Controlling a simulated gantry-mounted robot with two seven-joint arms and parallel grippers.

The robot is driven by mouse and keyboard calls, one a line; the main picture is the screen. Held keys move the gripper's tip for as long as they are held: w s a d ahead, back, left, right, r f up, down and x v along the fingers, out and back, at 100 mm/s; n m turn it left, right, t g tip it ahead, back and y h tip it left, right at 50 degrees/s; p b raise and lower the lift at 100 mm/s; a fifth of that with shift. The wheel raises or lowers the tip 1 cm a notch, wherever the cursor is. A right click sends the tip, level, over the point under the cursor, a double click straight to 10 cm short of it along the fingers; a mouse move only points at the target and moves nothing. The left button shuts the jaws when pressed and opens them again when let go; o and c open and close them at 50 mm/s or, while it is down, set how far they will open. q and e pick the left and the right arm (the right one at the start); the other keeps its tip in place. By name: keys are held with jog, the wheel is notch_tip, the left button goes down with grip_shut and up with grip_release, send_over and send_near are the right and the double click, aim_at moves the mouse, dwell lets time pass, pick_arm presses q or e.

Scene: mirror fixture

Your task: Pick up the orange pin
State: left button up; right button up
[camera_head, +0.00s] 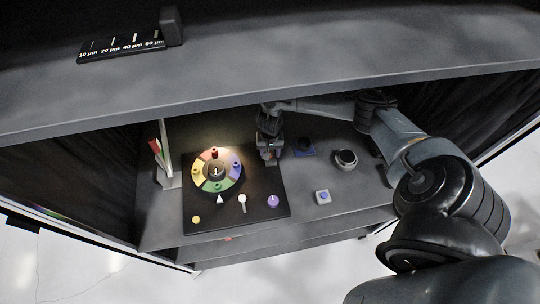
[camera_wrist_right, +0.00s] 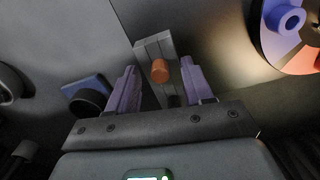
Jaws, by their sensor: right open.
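The orange pin (camera_wrist_right: 160,70) shows in the right wrist view as a short orange cylinder. It is at a narrow grey holder (camera_wrist_right: 147,48) and appears between the two purple fingers of my right gripper (camera_wrist_right: 158,68). The gripper is open, with a gap on each side of the pin; I cannot tell how deep the pin is between the fingers. In the head view my right gripper (camera_head: 269,157) points down just right of the colored wheel (camera_head: 232,184), and it hides the pin there. My left gripper is not in view.
A black board (camera_head: 262,213) carries the wheel, a yellow disc (camera_head: 196,220), a white cone (camera_head: 220,200), a white pin (camera_head: 242,203) and a purple disc (camera_head: 274,201). A blue-based dark piece (camera_head: 304,147), a round dark cup (camera_head: 345,159) and a small box (camera_head: 322,197) stand right. An overhead shelf (camera_head: 300,75) spans above.

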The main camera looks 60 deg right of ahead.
jog(key=shift+f, duration=0.1)
jog(key=c, duration=0.9)
grip_shut()
notch_tip(320, 180, up, 9)
jog(key=shift+w+f+p, duration=0.1)
jog(key=shift+p, duration=0.75)
jog(key=shift+r, duration=0.65)
